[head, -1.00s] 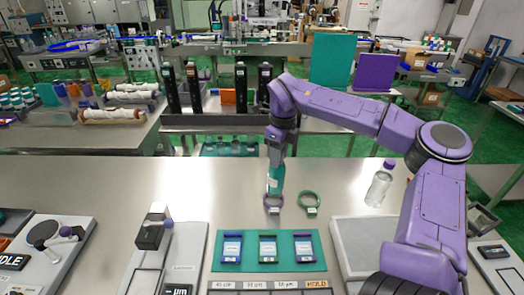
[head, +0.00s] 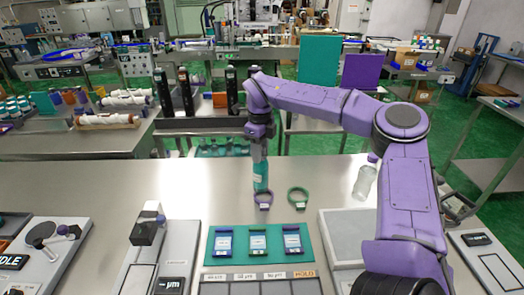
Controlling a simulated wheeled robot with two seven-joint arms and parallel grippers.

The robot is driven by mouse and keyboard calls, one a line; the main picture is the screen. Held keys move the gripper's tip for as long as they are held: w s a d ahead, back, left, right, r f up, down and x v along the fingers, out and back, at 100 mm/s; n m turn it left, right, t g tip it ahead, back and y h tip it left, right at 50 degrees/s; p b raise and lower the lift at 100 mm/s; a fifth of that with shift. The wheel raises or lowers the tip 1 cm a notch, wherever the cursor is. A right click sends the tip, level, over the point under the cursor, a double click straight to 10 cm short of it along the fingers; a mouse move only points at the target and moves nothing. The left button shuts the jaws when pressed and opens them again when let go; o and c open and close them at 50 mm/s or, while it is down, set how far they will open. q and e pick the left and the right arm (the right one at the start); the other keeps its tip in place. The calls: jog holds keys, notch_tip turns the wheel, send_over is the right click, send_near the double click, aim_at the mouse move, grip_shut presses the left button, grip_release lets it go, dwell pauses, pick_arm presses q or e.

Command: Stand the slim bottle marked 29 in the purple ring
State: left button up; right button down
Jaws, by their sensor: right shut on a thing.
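My right gripper (head: 260,157) is shut on a slim bottle with a teal body (head: 261,178), which it holds upright. The gripper hides the bottle's top, and I cannot read its number. The purple ring (head: 263,207) lies on the steel table (head: 130,182), directly at the bottle's lower end in the head view. The bottle's base overlaps the ring's far side in the picture. I cannot tell whether it is inside the ring or above or behind it. My left gripper is out of view.
A green ring (head: 298,206) lies just right of the purple one. A clear bottle (head: 364,182) stands farther right, partly behind my right arm. In front is a teal mat (head: 213,258) with several framed cards. The table left of the rings is clear.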

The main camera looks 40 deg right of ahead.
jog(key=shift+w, duration=0.4)
jog(key=shift+r, duration=0.15)
jog(key=shift+w, duration=0.25)
jog(key=shift+s, duration=0.15)
jog(key=shift+s, duration=1.4)
jog(key=shift+f, duration=0.25)
